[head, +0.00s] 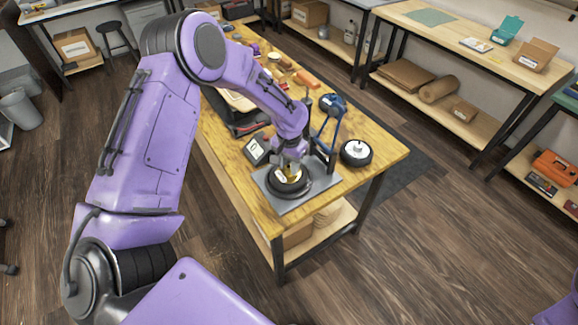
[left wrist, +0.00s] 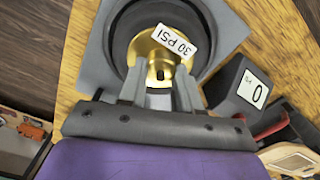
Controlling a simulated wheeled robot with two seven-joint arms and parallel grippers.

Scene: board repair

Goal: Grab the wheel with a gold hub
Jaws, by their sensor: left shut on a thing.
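The wheel with a gold hub (head: 289,180) lies flat on a grey plate (head: 268,203) near the table's front corner. In the left wrist view its gold hub (left wrist: 154,58) carries a white tag reading "30 PSI" (left wrist: 174,42). My left gripper (head: 290,163) reaches down from above and is shut on the hub; its fingers (left wrist: 160,92) meet the gold part. The wheel appears to rest on the plate, though I cannot tell for sure. A second wheel with a white hub (head: 356,152) lies on the table to the right. My right gripper is out of view.
A dark gauge box with a white "0" display (head: 257,148) stands left of the plate; it also shows in the left wrist view (left wrist: 239,88). A blue pump-like stand (head: 330,118) rises behind the plate. Tools and boxes crowd the table's far part.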

